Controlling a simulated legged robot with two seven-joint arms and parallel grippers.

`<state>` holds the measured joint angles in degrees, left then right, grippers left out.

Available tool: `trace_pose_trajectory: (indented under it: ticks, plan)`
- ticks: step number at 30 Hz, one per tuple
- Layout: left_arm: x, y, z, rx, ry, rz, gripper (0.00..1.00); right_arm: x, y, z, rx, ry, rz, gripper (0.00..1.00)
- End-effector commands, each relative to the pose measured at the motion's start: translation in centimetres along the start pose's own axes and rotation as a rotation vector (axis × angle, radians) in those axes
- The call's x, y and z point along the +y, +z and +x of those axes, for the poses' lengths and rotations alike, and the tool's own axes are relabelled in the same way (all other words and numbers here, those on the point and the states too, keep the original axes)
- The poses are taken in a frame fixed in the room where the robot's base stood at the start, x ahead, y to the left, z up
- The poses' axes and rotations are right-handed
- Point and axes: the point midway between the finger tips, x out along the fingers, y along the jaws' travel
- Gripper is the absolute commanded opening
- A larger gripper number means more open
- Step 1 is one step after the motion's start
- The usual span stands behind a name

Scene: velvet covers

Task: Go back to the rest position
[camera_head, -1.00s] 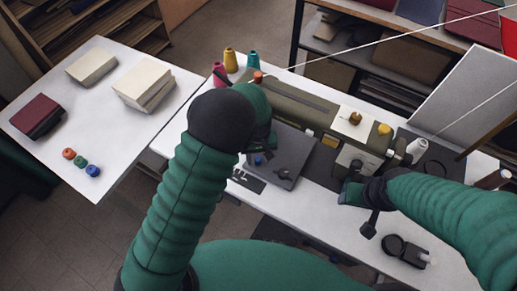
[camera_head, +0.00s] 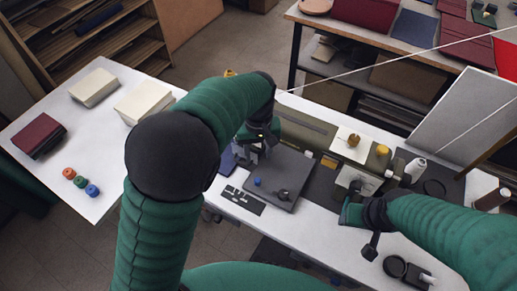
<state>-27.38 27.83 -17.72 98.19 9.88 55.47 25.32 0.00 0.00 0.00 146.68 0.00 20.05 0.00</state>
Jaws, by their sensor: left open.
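My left gripper (camera_head: 252,150) is open, with its fingers pointing down over the left edge of the dark grey plate (camera_head: 290,172) on the work table. I see nothing between its fingers. The bent green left arm crosses the gap between the two tables. My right gripper (camera_head: 350,210) is low over the right part of the work table, in front of a small white pad (camera_head: 356,178). Its fingers are too small and dark to tell whether they are open.
The olive machine (camera_head: 308,130) stands behind the plate. A white bottle (camera_head: 415,169) and a black round device (camera_head: 405,270) are at right. The left table holds pale books (camera_head: 95,88), a maroon book (camera_head: 38,135) and small spools (camera_head: 80,182).

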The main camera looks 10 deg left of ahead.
Motion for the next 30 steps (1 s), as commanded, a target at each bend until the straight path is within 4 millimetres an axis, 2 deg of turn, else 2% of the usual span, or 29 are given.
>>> trace_pose_trajectory:
  ticks: [5, 8, 11, 15, 18, 22, 30]
  plan:
    - [-0.1, 0.0, 0.0, 0.000, 0.000, 0.000, 0.43, 0.0, 0.0, 0.0, 0.000, 0.000, 0.000, 0.54]
    - [-1.6, 0.4, 0.2, 0.008, 0.011, 0.011, 0.43, 0.0, 0.0, 0.0, 0.000, 0.000, 0.000, 0.54]
    - [-5.3, 1.8, 0.8, 0.044, 0.038, 0.061, 0.43, 0.0, 0.0, 0.0, 0.000, 0.000, 0.000, 0.54]
    - [-10.9, 5.7, 2.0, 0.138, 0.058, 0.190, 0.43, 0.0, 0.0, 0.0, 0.000, 0.000, 0.000, 0.54]
    - [-13.4, 8.3, 2.8, 0.196, 0.051, 0.276, 0.43, 0.0, 0.0, 0.0, 0.000, 0.000, 0.000, 0.54]
    - [-14.6, 9.9, 3.4, 0.230, 0.040, 0.334, 0.43, 0.0, 0.0, 0.0, 0.000, 0.000, 0.000, 0.54]
    - [-14.7, 9.9, 3.4, 0.230, 0.039, 0.339, 0.43, 0.0, 0.0, 0.0, 0.000, 0.000, 0.000, 0.54]
